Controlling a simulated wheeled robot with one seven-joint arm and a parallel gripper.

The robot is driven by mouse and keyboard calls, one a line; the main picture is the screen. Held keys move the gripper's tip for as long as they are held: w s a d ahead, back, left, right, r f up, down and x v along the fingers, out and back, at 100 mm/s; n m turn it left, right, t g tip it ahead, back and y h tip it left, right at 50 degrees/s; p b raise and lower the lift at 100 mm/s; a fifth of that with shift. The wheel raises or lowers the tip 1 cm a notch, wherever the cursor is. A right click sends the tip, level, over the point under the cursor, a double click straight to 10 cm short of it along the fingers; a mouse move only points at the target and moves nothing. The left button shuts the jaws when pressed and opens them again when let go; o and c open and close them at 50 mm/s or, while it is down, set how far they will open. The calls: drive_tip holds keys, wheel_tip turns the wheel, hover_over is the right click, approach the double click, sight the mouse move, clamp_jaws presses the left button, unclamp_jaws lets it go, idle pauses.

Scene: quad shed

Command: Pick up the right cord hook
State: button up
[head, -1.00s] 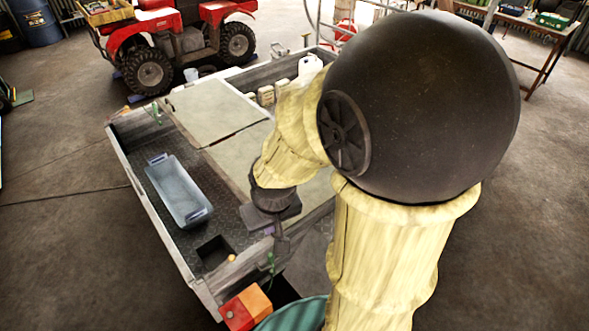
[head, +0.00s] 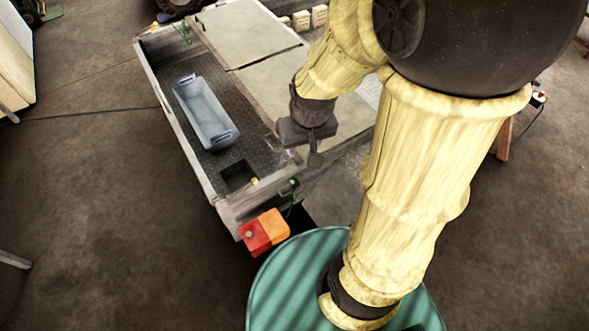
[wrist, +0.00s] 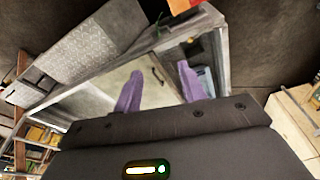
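Two small green hooks show on the trailer. The right cord hook (head: 292,188) is at the near corner, close to the orange and red lamp. The other cord hook (head: 187,32) is at the far left corner. My gripper (head: 303,156) hangs above the trailer's near side, just up from the right hook in the head view and apart from it. In the wrist view its two purple fingers (wrist: 158,72) are spread with nothing between them.
The trailer (head: 180,130) holds a blue-grey bin (head: 204,112) and has flat lids (head: 245,35) beside it. An orange and red lamp (head: 264,231) sticks out at the near corner. Bare concrete floor (head: 110,220) lies to the left.

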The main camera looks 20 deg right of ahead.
sight(292, 182)
drive_tip(key=w+f+n+b, duration=0.1)
drive_tip(key=w+f+b, duration=0.4)
drive_tip(key=f, duration=0.4)
drive_tip(key=w+d+f+g+b, duration=0.1)
drive_tip(key=w+f+b, duration=0.4)
drive_tip(key=f+b, duration=0.3)
drive_tip(key=w+f+n+g+b, duration=0.1)
drive_tip(key=w+f+b, duration=0.4)
drive_tip(key=f+b, duration=0.2)
wheel_tip(292, 182, down, 3)
drive_tip(key=shift+d+r+n, duration=0.1)
drive_tip(key=shift+d+n, duration=0.2)
drive_tip(key=shift+d, duration=0.05)
wheel_tip(292, 182, down, 11)
drive_tip(key=shift+s+f+b, duration=0.1)
drive_tip(key=shift+b, duration=0.3)
drive_tip(key=shift+f, duration=0.5)
drive_tip(key=shift+f, duration=0.1)
wheel_tip(292, 182, down, 5)
drive_tip(key=shift+d, duration=0.1)
